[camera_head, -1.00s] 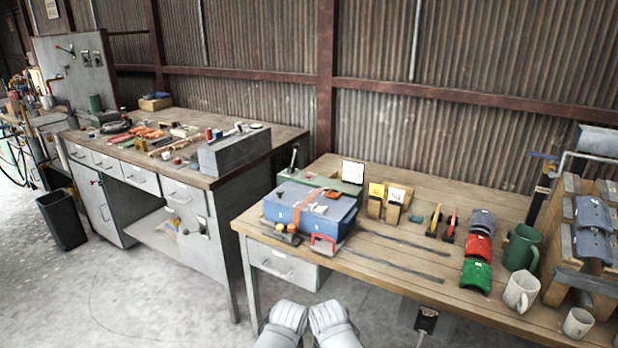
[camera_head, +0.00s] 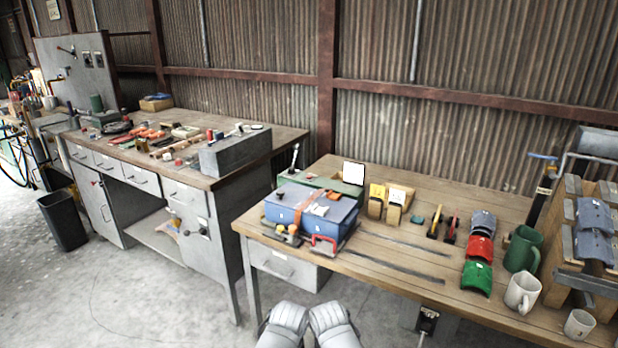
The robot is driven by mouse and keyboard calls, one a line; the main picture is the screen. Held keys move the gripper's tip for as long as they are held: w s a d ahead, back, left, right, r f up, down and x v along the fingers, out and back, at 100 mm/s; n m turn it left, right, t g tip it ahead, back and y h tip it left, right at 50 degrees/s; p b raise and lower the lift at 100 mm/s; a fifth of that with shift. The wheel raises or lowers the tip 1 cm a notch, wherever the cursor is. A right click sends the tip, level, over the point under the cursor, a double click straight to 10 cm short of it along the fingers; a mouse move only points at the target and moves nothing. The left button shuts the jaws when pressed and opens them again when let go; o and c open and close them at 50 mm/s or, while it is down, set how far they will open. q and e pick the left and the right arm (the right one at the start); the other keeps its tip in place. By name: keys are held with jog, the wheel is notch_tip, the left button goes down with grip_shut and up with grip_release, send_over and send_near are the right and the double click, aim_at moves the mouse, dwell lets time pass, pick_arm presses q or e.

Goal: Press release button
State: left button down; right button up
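I cannot make out a release button for certain. A small dark box with a pale face (camera_head: 427,320) hangs under the front edge of the right workbench (camera_head: 385,268); it is too small to tell whether it has a button. No hanger conveyor is recognisable. Two pale grey rounded parts of my own body show side by side at the bottom centre, in front of the bench. No gripper fingers show, so neither gripper can be seen touching anything.
A blue box (camera_head: 290,211) with small items on it stands on the bench's left part. Red (camera_head: 480,248) and green (camera_head: 476,278) curved pieces, mugs (camera_head: 522,292) and a rack (camera_head: 572,250) fill the right. A second workbench (camera_head: 283,138) and a black bin (camera_head: 62,221) stand left. The floor between is clear.

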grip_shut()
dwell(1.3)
